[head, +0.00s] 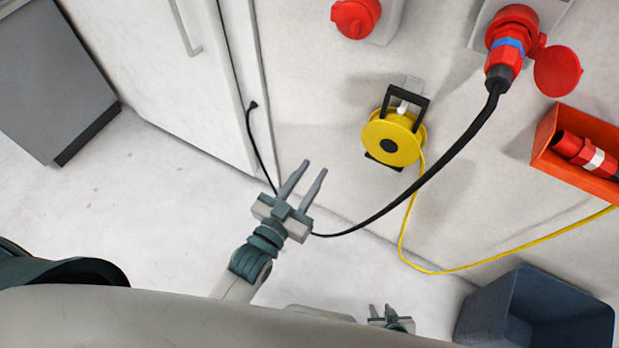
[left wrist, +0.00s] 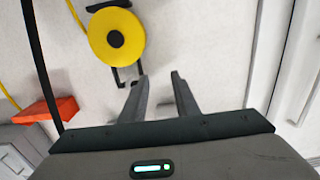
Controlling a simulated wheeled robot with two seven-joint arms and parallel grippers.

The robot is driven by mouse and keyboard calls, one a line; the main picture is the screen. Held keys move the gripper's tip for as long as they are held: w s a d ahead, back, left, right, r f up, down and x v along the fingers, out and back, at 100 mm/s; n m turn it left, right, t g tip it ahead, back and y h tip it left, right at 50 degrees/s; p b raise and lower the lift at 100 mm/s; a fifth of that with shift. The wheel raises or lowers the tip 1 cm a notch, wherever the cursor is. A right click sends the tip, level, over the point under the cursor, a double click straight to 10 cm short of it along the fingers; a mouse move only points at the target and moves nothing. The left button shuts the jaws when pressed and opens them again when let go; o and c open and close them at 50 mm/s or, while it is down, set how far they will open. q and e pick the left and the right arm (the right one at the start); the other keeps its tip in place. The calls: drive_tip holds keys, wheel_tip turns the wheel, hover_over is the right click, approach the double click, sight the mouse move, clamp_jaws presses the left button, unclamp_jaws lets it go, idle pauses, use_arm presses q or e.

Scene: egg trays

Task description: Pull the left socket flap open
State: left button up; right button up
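The left socket (head: 372,20) is on the wall at the top of the head view, partly cut off by the frame edge. Its round red flap (head: 352,18) lies over the front and looks closed. My left gripper (head: 313,168) is open and empty, well below and left of the flap, and not touching it. In the left wrist view my left gripper (left wrist: 159,76) also has its fingers apart with nothing between them, and the left socket is not visible there. My right gripper (head: 381,307) is low at the bottom edge, small, with fingers apart and empty.
The right socket (head: 512,25) holds a red plug with a black cable (head: 440,165); its flap (head: 557,70) hangs open. A yellow cable reel (head: 390,138) hangs below the left socket. An orange box (head: 570,165) is at right, a blue-grey bin (head: 535,305) below. A white cabinet (head: 170,80) stands left.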

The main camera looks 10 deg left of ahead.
use_arm(q)
drive_tip(key=shift+f+g, duration=0.3)
drive_tip(key=shift+f, duration=0.7)
